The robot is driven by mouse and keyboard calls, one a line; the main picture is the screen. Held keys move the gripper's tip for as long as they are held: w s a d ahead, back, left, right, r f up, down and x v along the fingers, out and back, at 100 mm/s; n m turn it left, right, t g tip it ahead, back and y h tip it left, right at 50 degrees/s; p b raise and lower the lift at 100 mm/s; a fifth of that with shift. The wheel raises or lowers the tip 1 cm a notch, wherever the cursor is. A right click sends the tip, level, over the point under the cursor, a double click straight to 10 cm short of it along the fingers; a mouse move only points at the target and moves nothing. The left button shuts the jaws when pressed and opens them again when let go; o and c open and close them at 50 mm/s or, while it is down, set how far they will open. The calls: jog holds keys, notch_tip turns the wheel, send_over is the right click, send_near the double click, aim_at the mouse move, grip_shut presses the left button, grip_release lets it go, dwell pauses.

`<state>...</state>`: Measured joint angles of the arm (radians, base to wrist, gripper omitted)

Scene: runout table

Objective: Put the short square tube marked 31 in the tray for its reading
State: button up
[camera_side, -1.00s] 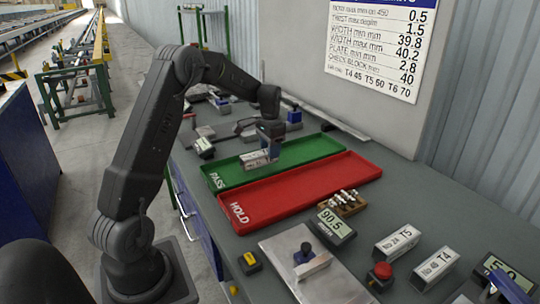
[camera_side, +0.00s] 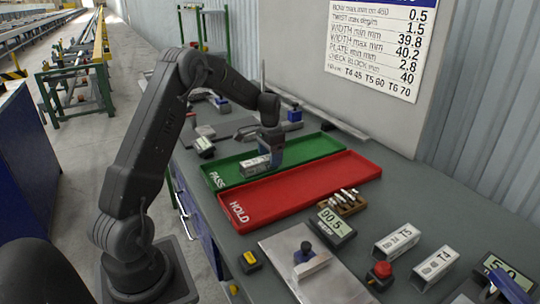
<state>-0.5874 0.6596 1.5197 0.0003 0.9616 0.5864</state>
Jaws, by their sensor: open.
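A short pale square tube (camera_side: 256,166) with small dark marking lies in the green PASS tray (camera_side: 310,148), towards its left part. Its marking is too small to read surely. My gripper (camera_side: 270,157) is open, low over the tray at the tube's right end. Whether the fingers still touch the tube I cannot tell. The red HOLD tray (camera_side: 310,187) is empty. One display (camera_side: 335,224) reads 90.5; another display (camera_side: 508,275) at the lower right is partly cut off and looks like 5.0.
Two labelled tubes, T5 (camera_side: 397,241) and T4 (camera_side: 436,264), stand at the front right. A rack of small pins (camera_side: 345,202), a red button (camera_side: 380,272) and a metal plate (camera_side: 335,283) are nearby. A limits chart (camera_side: 378,40) hangs behind.

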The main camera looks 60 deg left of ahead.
jog(key=shift+r, duration=0.1)
notch_tip(320, 180, up, 12)
jog(key=s+d+r+t, duration=0.1)
jog(key=s+d+r, duration=0.2)
jog(key=d+r, duration=0.45)
jog(key=s+d+f+t, duration=0.3)
jog(key=s+d+t, duration=0.1)
jog(key=s+d, duration=1.6)
jog(key=shift+s+d+t, duration=0.3)
jog(key=shift+s+d, duration=0.1)
jog(key=shift+d, duration=0.05)
